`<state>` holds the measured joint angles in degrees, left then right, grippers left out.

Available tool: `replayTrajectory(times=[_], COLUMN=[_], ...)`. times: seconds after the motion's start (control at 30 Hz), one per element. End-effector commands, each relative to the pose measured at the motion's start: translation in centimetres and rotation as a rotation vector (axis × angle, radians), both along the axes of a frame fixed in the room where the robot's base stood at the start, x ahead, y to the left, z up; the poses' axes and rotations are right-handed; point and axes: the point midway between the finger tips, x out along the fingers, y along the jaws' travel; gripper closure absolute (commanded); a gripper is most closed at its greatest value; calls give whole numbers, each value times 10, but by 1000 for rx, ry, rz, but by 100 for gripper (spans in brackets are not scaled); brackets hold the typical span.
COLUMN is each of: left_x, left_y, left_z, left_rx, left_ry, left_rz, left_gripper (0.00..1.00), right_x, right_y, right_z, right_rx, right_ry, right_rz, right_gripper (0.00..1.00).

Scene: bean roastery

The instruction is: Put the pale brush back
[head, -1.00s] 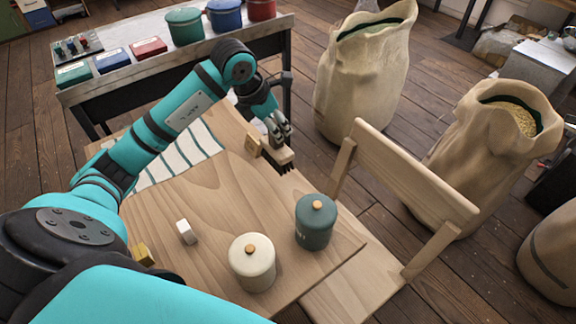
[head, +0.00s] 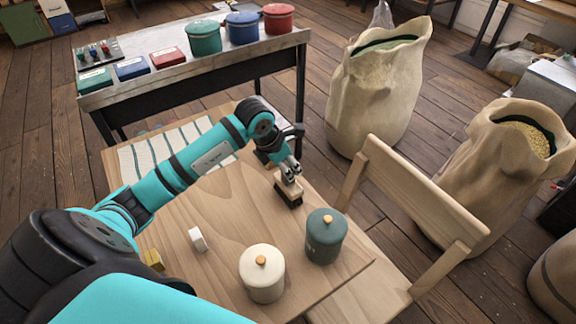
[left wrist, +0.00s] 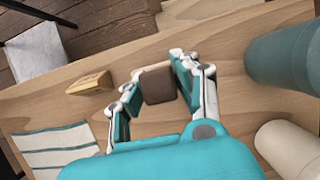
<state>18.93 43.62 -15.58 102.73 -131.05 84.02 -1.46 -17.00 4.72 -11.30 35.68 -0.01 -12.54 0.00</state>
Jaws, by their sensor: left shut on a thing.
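My left gripper (head: 290,172) is shut on the pale brush (head: 287,189), a light wooden block with dark bristles pointing down. It is over the right part of the wooden table (head: 215,225); whether the bristles touch the top I cannot tell. In the left wrist view the fingers (left wrist: 156,80) are on both sides of the brush's brownish end (left wrist: 158,86). A small wooden block with a dark marking (left wrist: 91,83) lies apart from it, near the table edge. In the head view my left arm seems to hide that block. My right gripper is out of view.
A teal canister (head: 326,238) and a cream canister (head: 261,276) stand near the brush. A white block (head: 197,239), yellow block (head: 152,260) and striped cloth (head: 140,158) lie on the table. A chair (head: 425,190) adjoins its right side. A bench (head: 170,92) stands behind.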

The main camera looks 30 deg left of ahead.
Motion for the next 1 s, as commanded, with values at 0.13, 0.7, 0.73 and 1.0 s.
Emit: replayTrajectory(times=[0.13, 0.7, 0.73, 1.0], left_x=[0, -7, -9, -30], left_y=[0, 5, 5, 14], left_z=[-1, 23, 29, 82], left_rx=[0, 3, 3, 4], left_ry=[0, -5, -5, -4], left_rz=[0, -1, -1, -1], left_gripper=[57, 48, 48, 48], right_x=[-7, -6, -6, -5], right_y=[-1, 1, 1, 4], right_z=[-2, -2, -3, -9], right_rx=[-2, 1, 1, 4], right_ry=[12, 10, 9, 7], right_rz=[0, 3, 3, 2], right_gripper=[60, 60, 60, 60])
